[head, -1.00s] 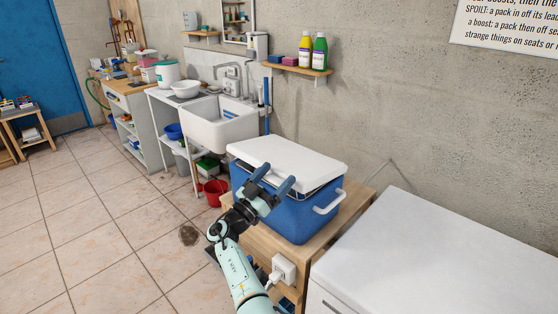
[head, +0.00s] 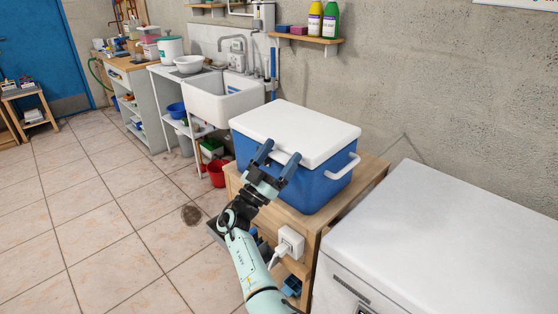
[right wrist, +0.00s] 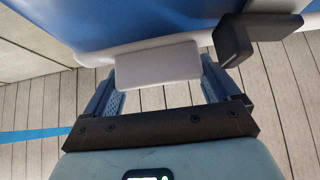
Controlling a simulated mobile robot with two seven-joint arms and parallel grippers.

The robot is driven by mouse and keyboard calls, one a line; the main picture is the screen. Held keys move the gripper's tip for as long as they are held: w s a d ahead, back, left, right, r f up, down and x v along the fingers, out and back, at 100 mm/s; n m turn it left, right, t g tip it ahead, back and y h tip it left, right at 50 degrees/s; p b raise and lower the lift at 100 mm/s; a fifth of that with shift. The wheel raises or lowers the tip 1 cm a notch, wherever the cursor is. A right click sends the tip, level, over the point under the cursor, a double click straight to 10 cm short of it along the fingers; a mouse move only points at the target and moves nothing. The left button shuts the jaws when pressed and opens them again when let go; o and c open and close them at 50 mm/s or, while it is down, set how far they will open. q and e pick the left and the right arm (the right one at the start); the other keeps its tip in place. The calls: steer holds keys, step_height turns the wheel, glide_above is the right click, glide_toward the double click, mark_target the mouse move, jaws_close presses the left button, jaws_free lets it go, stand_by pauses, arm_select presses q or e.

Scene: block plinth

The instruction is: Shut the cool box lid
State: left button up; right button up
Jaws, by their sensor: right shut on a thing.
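The cool box (head: 318,192) is blue with a white side handle and stands on a wooden stand. Its white lid (head: 295,130) lies flat on the rim, with no gap that I can see. My right gripper (head: 279,156) is at the front edge of the lid, its two blue fingers pointing at it. In the right wrist view, a white tab (right wrist: 157,64) on the lid's front sits between the fingers, and the gripper is shut on it. The finger and arm hide part of the box's front. My left gripper is out of view.
The wooden stand (head: 372,180) has a white socket (head: 290,243) on its front. A white chest (head: 440,240) stands close on the right. A sink (head: 222,98) and red bucket (head: 217,173) are to the left. The tiled floor at left is mostly clear.

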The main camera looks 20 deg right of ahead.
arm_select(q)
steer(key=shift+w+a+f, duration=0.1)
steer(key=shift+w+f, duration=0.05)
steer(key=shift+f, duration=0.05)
arm_select(e)
steer(key=shift+w+d+f, duration=0.15)
steer(key=shift+d+f, duration=0.05)
steer(key=shift+f, duration=0.35)
steer(key=shift+w+d+f, duration=0.1)
steer(key=shift+d+f, duration=0.1)
steer(key=shift+f, duration=0.35)
steer(key=o, duration=1.2)
steer(key=shift+d, duration=0.1)
steer(key=shift+r, duration=0.25)
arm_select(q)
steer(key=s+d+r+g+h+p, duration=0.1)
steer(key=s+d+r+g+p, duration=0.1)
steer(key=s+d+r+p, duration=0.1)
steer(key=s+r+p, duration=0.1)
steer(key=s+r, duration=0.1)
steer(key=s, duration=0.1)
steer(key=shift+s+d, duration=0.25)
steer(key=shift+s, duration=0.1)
arm_select(e)
steer(key=v, duration=1.3)
steer(key=shift+s+a, duration=0.15)
steer(key=shift+a, duration=0.2)
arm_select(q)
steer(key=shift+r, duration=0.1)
